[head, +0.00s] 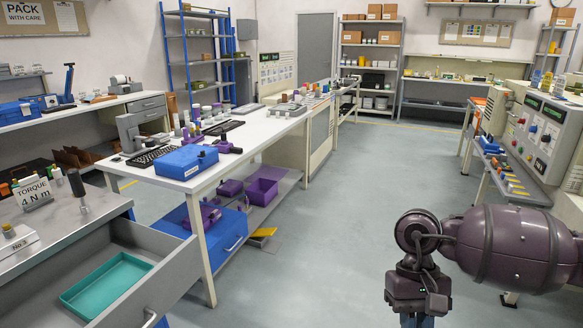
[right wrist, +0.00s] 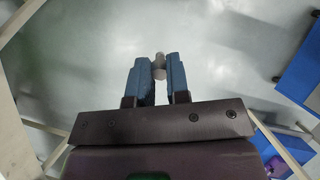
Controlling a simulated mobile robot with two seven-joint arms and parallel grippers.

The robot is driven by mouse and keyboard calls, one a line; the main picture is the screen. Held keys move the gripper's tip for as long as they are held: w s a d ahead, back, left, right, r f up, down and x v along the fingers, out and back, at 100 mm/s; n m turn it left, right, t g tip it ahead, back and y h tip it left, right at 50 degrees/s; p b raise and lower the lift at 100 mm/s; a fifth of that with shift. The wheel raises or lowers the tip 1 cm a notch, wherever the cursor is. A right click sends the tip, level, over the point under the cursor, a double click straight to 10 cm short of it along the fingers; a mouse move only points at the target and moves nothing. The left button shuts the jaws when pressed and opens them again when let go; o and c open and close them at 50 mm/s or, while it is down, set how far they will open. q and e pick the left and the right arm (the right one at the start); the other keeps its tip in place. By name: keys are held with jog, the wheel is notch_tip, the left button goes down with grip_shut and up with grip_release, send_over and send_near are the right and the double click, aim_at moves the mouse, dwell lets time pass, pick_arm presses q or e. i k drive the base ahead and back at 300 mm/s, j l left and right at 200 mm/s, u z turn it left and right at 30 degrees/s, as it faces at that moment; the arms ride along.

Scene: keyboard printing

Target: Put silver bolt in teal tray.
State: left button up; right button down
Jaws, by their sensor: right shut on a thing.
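The teal tray (head: 104,284) lies in an open grey drawer (head: 160,243) at the lower left of the head view. It looks empty from here. In the right wrist view, my right gripper (right wrist: 159,66) is shut on a small silver-grey piece, which looks like the silver bolt (right wrist: 159,73). The bolt sits between the fingertips, with pale floor behind it. In the head view, my right arm is at the lower right, far from the tray, and its fingertips are below the picture. My left gripper is not in view.
A white workbench (head: 258,127) with a blue box (head: 187,162) and keyboards stands between the drawer bench and the open floor (head: 335,220). A purple bin (head: 262,191) is on its lower shelf. A control panel (head: 540,135) stands at the right.

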aim_at(114, 290)
jog(key=j+u, duration=0.2)
jog(key=j, duration=0.55)
jog(key=i+j+u, duration=0.2)
jog(key=j, duration=0.55)
jog(key=i+j+u, duration=0.15)
jog(key=j, duration=0.2)
jog(key=i+j+u, duration=0.15)
jog(key=j, duration=0.25)
jog(key=i+j+u, duration=0.15)
jog(key=i, duration=0.15)
